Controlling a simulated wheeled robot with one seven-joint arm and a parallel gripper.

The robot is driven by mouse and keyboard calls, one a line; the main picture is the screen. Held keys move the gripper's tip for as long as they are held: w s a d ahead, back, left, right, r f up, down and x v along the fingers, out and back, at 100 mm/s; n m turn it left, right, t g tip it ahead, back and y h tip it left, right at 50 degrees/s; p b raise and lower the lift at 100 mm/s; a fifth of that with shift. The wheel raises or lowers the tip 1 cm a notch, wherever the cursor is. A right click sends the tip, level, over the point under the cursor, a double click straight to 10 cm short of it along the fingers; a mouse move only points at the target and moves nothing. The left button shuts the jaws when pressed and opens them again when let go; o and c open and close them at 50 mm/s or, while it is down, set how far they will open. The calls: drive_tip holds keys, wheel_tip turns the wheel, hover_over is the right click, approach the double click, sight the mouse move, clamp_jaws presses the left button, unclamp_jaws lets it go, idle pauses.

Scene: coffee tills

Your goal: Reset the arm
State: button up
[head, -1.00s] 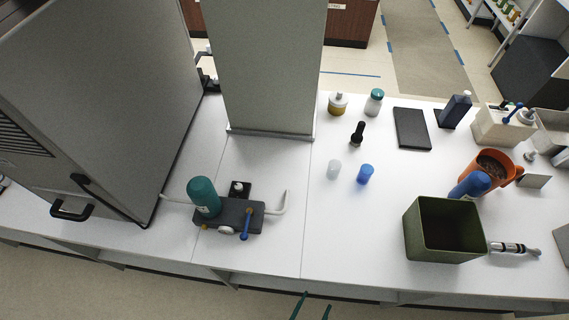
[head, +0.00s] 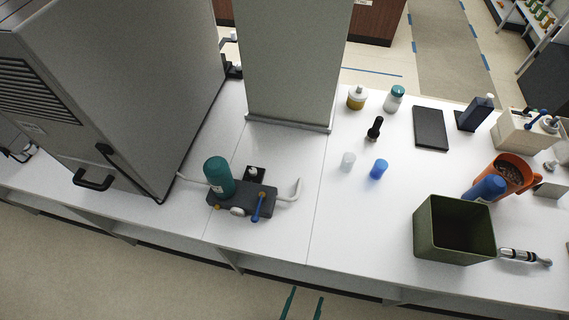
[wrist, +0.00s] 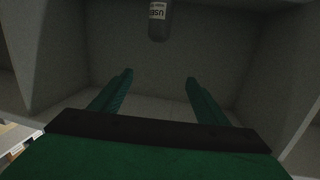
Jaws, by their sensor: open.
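My gripper (head: 304,303) shows at the bottom edge of the head view as two green fingers, in front of the counter's front edge and over the floor. In the wrist view its two green fingers (wrist: 159,82) are apart with nothing between them. Beyond them is a grey, shelf-like recess, and a dark cylinder with a white label (wrist: 158,20) is at the top of that view, beyond the fingertips and apart from them.
The white counter (head: 340,215) holds a dark device with a teal bottle (head: 219,176), a green bin (head: 425,230), an orange pot (head: 508,172), a blue cup (head: 379,169) and a black tablet (head: 431,128). A large grey cabinet (head: 130,90) stands left. Floor in front is clear.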

drive_tip(key=a+r+n+y, duration=0.2)
drive_tip(key=a+r+y, duration=0.1)
drive_tip(key=r, duration=1.2)
drive_tip(key=a+r+n+y, duration=0.2)
drive_tip(key=a+r+y, duration=0.1)
drive_tip(key=r, duration=1.3)
drive_tip(key=shift+s+a+r+n+y, duration=0.3)
drive_tip(key=shift+a+n+y, duration=0.1)
drive_tip(key=shift+a, duration=0.3)
